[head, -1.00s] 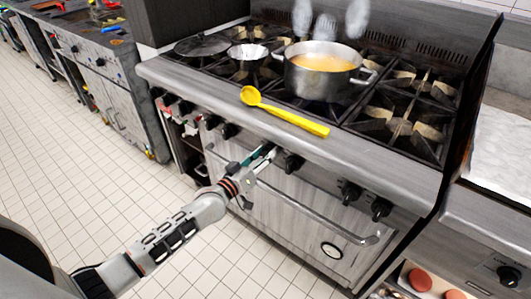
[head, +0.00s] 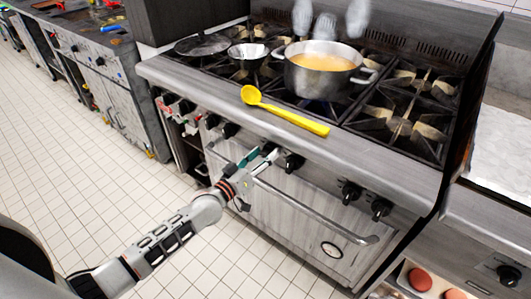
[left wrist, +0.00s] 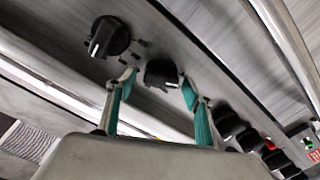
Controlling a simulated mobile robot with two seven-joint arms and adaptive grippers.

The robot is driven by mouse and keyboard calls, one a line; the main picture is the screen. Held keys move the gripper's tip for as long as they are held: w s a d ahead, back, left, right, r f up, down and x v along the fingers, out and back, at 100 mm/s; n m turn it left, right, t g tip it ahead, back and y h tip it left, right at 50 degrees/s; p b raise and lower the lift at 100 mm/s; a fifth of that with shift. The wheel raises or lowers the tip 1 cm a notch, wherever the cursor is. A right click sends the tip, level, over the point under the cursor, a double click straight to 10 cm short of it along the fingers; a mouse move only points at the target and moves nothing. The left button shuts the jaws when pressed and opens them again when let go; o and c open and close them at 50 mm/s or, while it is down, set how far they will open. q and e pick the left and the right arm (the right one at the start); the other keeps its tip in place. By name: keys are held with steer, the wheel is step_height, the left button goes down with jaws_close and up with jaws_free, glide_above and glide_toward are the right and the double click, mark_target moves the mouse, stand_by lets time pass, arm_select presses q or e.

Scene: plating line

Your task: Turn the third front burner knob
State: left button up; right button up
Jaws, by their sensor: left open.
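The stove's front panel carries a row of black burner knobs. In the left wrist view, one knob (left wrist: 162,74) sits between the tips of my open left gripper (left wrist: 157,80). I see no clear contact, and depth is hard to tell. Another knob (left wrist: 108,37) with a pale pointer mark is to its left, outside the fingers. In the head view, my left gripper (head: 262,157) is at the panel, just left of a black knob (head: 291,163), and hides the knob between its fingers. Two more knobs (head: 350,192) (head: 381,208) are farther right. My right gripper is not in view.
The oven handle (head: 315,215) runs just below the knobs, near my left gripper. On the stove stand a pot (head: 320,82) of orange soup, a small pan (head: 248,60) and a yellow spoon (head: 285,112) on the front ledge. The tiled floor (head: 90,190) is clear.

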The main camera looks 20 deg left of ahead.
arm_select(q)
steer(key=v, duration=1.1)
steer(key=s+d+f+m+g+y, duration=0.1)
steer(key=s+d+f+m+g, duration=0.1)
steer(key=s+f, duration=0.6)
steer(key=s+d+f+m+g+y+p, duration=0.1)
steer(key=s+f+m+g+y, duration=0.1)
steer(key=s+f, duration=0.6)
steer(key=s+m+g, duration=0.1)
steer(key=s+g, duration=0.1)
steer(key=s, duration=0.4)
steer(key=shift+s+d+f+m+y, duration=0.3)
steer(key=shift+s+d, duration=0.1)
